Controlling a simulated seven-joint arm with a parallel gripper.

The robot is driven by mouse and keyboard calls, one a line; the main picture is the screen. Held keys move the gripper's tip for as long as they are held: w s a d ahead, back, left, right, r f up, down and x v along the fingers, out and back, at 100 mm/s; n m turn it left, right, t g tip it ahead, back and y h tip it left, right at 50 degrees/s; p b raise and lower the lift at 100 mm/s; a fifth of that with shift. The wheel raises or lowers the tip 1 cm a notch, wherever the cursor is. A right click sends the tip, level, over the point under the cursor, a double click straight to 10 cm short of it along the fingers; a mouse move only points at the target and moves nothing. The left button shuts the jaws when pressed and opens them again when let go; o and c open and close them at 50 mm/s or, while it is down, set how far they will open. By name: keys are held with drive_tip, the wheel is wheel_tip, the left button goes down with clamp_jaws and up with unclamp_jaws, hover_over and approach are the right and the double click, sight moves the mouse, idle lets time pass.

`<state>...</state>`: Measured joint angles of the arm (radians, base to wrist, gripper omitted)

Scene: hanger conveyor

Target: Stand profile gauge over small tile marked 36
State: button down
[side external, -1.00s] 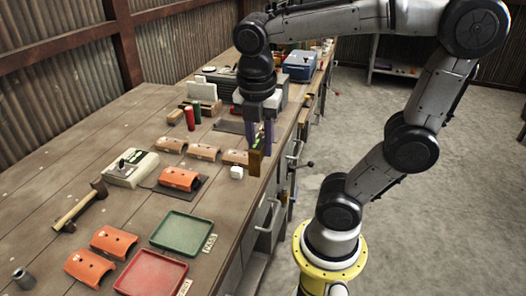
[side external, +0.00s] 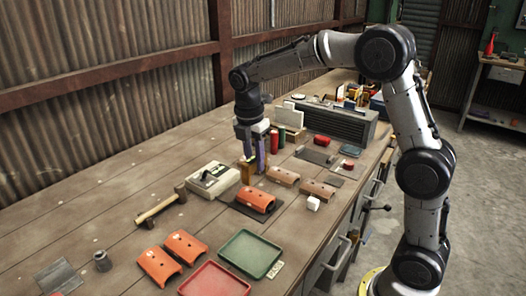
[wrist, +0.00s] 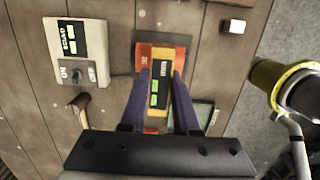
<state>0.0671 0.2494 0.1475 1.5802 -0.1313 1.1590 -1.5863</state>
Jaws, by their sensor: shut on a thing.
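My gripper (side external: 250,160) is shut on the profile gauge (wrist: 160,85), a yellow-brown block with a dark face and green display patches. In the side view the gauge (side external: 248,174) is held upright, just behind an orange curved tile (side external: 256,199) on a dark mat. In the wrist view it covers much of that orange tile (wrist: 145,56); a small pale mark shows on the tile, too small to read surely. Whether gauge and tile touch cannot be told. Two paler tiles (side external: 283,176) (side external: 318,188) lie to the right, their marks unreadable.
A pale box with a dial (side external: 212,180) stands close left of the gauge. A white cube (side external: 313,203), a hammer (side external: 160,208), a green tray (side external: 251,252), a red tray (side external: 214,281) and two orange tiles (side external: 185,246) (side external: 158,265) lie around. Red and green cylinders (side external: 274,141) stand behind.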

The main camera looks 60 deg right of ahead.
hover_over(256, 193)
drive_tip(key=shift+a+f, duration=0.15)
drive_tip(key=shift+f, duration=2.1)
drive_tip(key=shift+f, duration=1.8)
drive_tip(key=c, duration=0.6)
unclamp_jaws()
drive_tip(key=shift+o, duration=0.2)
drive_tip(key=r, duration=0.4)
drive_tip(key=a+r, duration=0.1)
drive_tip(key=r, duration=0.8)
drive_tip(key=shift+a+r, duration=0.35)
